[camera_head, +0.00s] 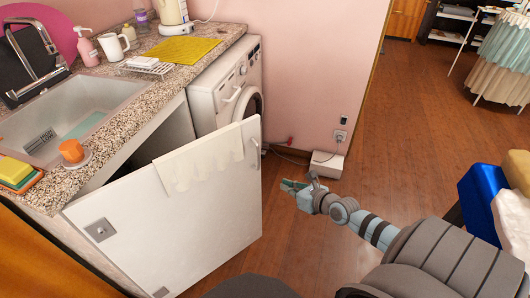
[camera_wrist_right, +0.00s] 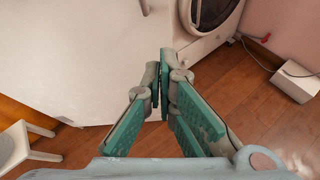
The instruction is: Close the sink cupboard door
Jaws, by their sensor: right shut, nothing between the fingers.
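The white sink cupboard door (camera_head: 190,222) stands wide open below the counter, swung out toward me in the head view. A pale cloth (camera_head: 199,160) hangs over its top edge, and a handle (camera_head: 254,152) sits near its right edge. The dark cupboard opening (camera_head: 125,160) shows behind it. My right gripper (camera_head: 291,186) is to the right of the door's free edge, apart from it. In the right wrist view its fingers (camera_wrist_right: 164,62) are shut and empty, with the door's white face (camera_wrist_right: 75,65) beyond them. My left gripper is not in view.
The washing machine (camera_head: 228,88) stands right of the cupboard, behind the door. A white box (camera_head: 327,165) with a cable lies on the floor by the pink wall. A white stool (camera_wrist_right: 22,145) shows at the left in the right wrist view.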

